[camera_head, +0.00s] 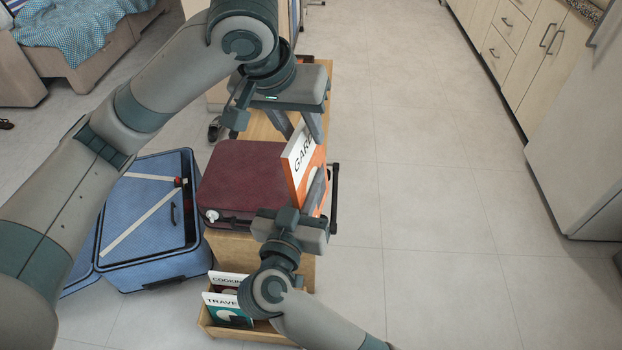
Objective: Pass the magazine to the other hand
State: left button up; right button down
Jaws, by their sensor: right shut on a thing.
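My left gripper (299,128) is above, pointing down. Its two fingers are spread apart at the magazine's top edge, one on each side as far as I can see. Whether either finger touches the magazine cannot be told.
A maroon suitcase (240,185) lies on a wooden bench (235,245). An open blue suitcase (150,215) lies on the floor at left. A wooden holder (215,330) with magazines (228,308) is at the bottom. The floor (430,220) at right is clear up to the cabinets.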

pick_arm(q)
jog(key=v, duration=0.7)
jog(key=shift+s+r, duration=0.15)
jog(key=shift+r, duration=0.2)
jog(key=shift+a, duration=0.1)
